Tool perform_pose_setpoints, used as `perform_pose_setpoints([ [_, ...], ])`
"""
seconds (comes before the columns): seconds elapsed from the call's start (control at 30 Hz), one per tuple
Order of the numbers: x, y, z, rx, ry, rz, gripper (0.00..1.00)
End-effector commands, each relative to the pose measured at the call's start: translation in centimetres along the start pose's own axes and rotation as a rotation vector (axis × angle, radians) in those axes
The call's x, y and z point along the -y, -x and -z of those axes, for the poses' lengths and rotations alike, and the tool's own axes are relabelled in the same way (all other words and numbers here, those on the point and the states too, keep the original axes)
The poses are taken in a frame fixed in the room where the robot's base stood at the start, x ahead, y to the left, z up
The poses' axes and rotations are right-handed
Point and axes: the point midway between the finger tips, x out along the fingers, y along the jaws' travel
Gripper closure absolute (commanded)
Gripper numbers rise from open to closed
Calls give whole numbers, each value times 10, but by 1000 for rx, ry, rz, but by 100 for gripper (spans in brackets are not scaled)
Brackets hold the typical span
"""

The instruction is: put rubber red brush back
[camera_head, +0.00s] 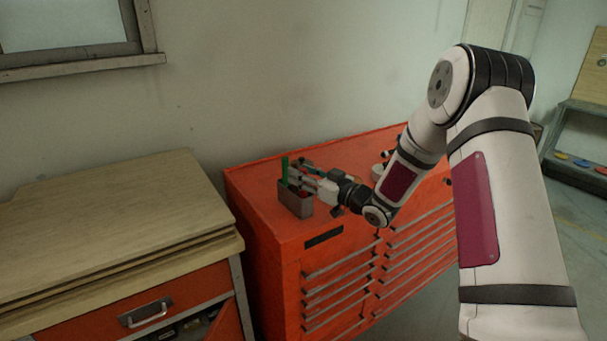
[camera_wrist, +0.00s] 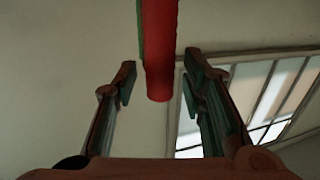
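The red rubber brush (camera_wrist: 160,45) shows in the wrist view as a rounded red shaft coming down from the top edge, its end between my fingers. A green strip shows along its left side. My gripper (camera_wrist: 158,88) is open, with a visible gap between each finger and the red shaft. In the head view my gripper (camera_head: 300,178) is low over a small grey box (camera_head: 296,204) at the left end of the red tool cabinet. A green upright piece (camera_head: 285,169) stands at this box. The brush is mostly hidden by my fingers there.
The red tool cabinet (camera_head: 262,238) has a flat top with small items (camera_head: 380,168) behind my wrist. A wooden-topped workbench (camera_head: 110,205) stands at left, separated by a narrow gap. A wall is behind both.

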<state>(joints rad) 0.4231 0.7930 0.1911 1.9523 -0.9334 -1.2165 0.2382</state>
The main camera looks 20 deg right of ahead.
Motion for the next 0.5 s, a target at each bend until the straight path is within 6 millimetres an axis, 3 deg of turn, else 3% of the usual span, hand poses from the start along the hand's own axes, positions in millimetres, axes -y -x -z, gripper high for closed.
perform_pose_setpoints([
  [0.27, 0, 3, 3, 1, 0, -1, 62],
  [0.5, -2, 44, 3, 2, -2, -4, 62],
])
